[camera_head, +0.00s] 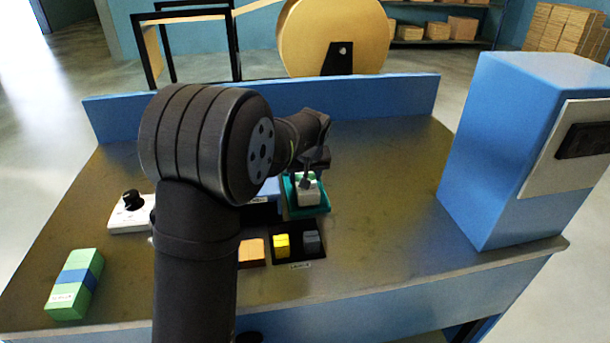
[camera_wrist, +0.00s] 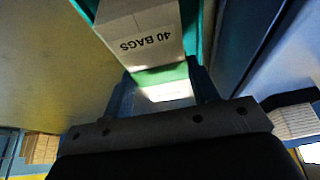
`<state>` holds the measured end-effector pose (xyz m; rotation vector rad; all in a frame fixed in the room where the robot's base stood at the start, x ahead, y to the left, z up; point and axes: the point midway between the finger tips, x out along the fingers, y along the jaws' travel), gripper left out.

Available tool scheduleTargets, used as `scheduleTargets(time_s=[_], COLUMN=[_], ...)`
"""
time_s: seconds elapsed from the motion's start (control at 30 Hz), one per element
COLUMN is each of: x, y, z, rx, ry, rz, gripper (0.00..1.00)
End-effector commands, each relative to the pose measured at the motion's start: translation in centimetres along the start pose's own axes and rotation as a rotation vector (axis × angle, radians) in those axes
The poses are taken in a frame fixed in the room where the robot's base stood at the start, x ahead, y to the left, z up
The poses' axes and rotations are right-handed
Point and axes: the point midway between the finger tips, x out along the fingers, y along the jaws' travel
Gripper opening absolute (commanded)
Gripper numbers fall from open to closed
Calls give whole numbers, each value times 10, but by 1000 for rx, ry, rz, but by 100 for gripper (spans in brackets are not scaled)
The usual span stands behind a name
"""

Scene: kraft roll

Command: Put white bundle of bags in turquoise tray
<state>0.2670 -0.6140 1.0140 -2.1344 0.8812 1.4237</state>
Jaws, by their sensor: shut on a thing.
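The white bundle of bags (camera_head: 308,197) has a green band and sits within the outline of the turquoise tray (camera_head: 320,210) in the head view. In the wrist view the bundle (camera_wrist: 140,30) shows the print "40 BAGS", with turquoise tray wall (camera_wrist: 192,30) beside it. My gripper (camera_head: 306,182) points down over the tray and is shut on the bundle. I cannot tell whether the bundle touches the tray floor. My arm hides part of the area left of the tray.
A black tray (camera_head: 295,256) in front holds yellow and grey blocks. A brown block (camera_head: 251,252) lies beside it. A green and blue bundle (camera_head: 75,284) and a white box with a black knob (camera_head: 131,212) are at left. A blue machine (camera_head: 520,140) stands right.

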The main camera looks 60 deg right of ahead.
Motion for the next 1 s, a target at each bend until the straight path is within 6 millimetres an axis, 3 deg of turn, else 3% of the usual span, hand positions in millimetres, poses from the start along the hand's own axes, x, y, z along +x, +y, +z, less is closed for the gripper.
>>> scheduleTargets(time_s=[1.0], x=[6], y=[0], z=[2], rx=[0], ry=[0], rz=[0], gripper=[24])
